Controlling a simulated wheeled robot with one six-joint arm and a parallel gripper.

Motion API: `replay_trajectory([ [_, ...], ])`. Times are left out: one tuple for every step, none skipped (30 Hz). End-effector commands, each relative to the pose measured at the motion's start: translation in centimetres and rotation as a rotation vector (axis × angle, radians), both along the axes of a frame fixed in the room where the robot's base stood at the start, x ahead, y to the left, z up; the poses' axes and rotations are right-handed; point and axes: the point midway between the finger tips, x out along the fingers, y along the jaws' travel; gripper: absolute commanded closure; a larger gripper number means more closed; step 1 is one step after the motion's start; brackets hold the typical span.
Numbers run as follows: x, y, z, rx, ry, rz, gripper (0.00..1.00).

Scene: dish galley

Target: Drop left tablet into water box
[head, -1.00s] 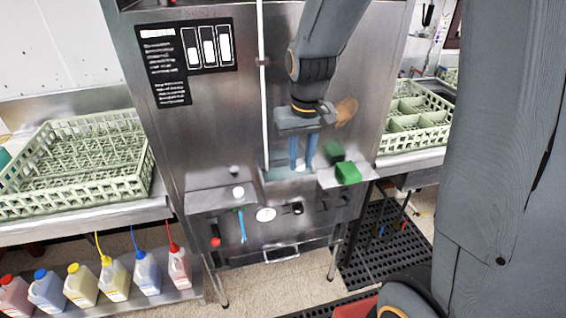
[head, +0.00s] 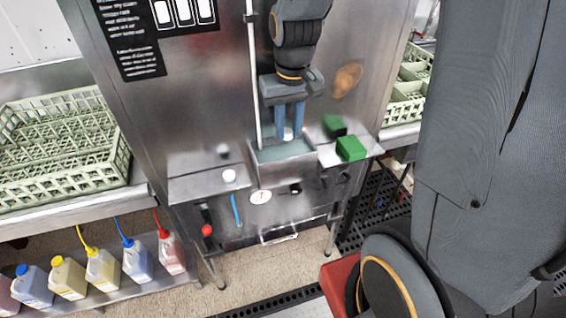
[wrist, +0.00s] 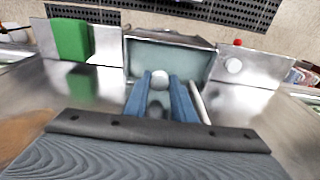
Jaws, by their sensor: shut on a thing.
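My gripper (head: 289,134), with two blue fingers, is shut on a small round white tablet (wrist: 159,79). It holds the tablet above the water box (head: 268,155), with the fingers pointing down. The box is an open grey tray of pale bluish water on the front of the steel machine. In the wrist view the box (wrist: 170,41) lies just beyond the fingertips. A second white tablet (head: 229,176) sits on the steel shelf left of the box; it also shows in the wrist view (wrist: 234,65).
A green block (head: 351,149) sits on the small shelf right of the box. A thin white vertical rod (head: 253,80) stands left of the gripper. Below are a gauge (head: 260,197) and a red knob (head: 207,230). A dish rack (head: 60,150) stands on the left counter.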

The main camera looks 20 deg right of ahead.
Motion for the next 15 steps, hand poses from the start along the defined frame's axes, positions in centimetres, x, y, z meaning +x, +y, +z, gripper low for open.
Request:
replay_trajectory([
  [0.11, 0.04, -0.86, 0.0, 0.0, 0.001, 0.98],
  [0.1, 0.06, -1.11, 0.0, 0.0, 0.001, 0.98],
  [0.1, 0.07, -1.37, 0.0, 0.0, 0.002, 0.98],
  [0.08, 0.09, -1.52, 0.0, 0.0, 0.002, 0.98],
  [0.07, 0.1, -1.64, 0.0, 0.0, 0.002, 0.98],
  [0.05, 0.11, -1.77, 0.0, 0.0, 0.002, 0.98],
  [0.04, 0.12, -1.81, 0.0, 0.0, 0.003, 0.98],
  [0.02, 0.13, -1.83, 0.0, 0.0, 0.003, 0.98],
  [0.01, 0.13, -1.83, 0.0, 0.0, 0.003, 0.98],
  [0.0, 0.14, -1.81, 0.0, 0.0, 0.003, 0.98],
  [0.0, 0.14, -1.79, 0.0, 0.0, 0.003, 0.98],
  [-0.01, 0.15, -1.76, 0.0, 0.0, 0.003, 0.98],
  [-0.02, 0.15, -1.76, 0.0, 0.0, 0.003, 0.98],
  [-0.02, 0.15, -1.76, 0.0, 0.0, 0.003, 0.98],
  [-0.02, 0.16, -1.76, 0.0, 0.0, 0.003, 0.75],
])
